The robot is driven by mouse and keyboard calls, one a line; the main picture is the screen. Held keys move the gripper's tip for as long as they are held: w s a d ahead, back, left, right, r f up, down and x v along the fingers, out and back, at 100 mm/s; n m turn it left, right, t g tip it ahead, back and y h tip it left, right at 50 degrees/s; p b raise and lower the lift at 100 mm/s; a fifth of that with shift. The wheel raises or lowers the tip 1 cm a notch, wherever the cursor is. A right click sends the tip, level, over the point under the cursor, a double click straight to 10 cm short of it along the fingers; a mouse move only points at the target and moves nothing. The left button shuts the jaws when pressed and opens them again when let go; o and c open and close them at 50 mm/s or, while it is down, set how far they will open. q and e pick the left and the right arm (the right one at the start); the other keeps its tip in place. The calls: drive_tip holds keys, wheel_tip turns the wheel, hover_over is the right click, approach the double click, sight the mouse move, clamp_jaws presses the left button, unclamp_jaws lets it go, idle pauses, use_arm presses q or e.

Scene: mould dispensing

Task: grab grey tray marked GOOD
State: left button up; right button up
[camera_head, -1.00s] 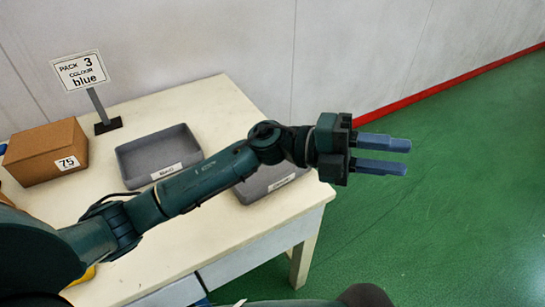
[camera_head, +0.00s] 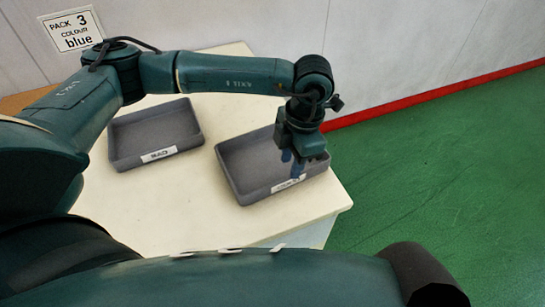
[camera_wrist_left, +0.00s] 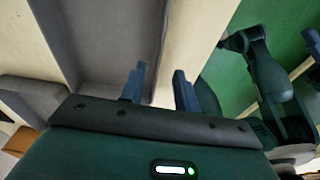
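Two grey trays sit on the cream table. The left tray (camera_head: 150,128) has a front label that looks like BAD. The right tray (camera_head: 243,160) has a white label (camera_head: 289,183) on its front side, partly covered by my fingers and too blurred to read surely. My left gripper (camera_head: 293,165) points down at the front wall of the right tray. In the left wrist view its two fingers (camera_wrist_left: 160,87) are apart, with a tray's wall (camera_wrist_left: 163,45) running between them; contact cannot be told.
A sign (camera_head: 73,30) reading PACK 3 COLOUR blue stands at the back left. A brown box (camera_head: 20,101) is mostly hidden behind my left arm. The table (camera_head: 185,215) is clear in front of the trays, and green floor (camera_head: 440,190) lies beyond its right edge.

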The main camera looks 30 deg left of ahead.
sight(287, 178)
use_arm(q)
drive_tip(key=shift+s+a+f+p, duration=0.1)
drive_tip(key=shift+f+p, duration=0.05)
drive_tip(key=shift+f, duration=1)
drive_tip(key=shift+s+a+f+p, duration=0.1)
drive_tip(key=shift+s+a+f, duration=0.05)
drive_tip(key=shift+f, duration=0.95)
drive_tip(key=shift+s+a+f+p, duration=0.1)
drive_tip(key=shift+f+p, duration=0.05)
drive_tip(key=shift+f, duration=1)
drive_tip(key=shift+c, duration=0.5)
clamp_jaws()
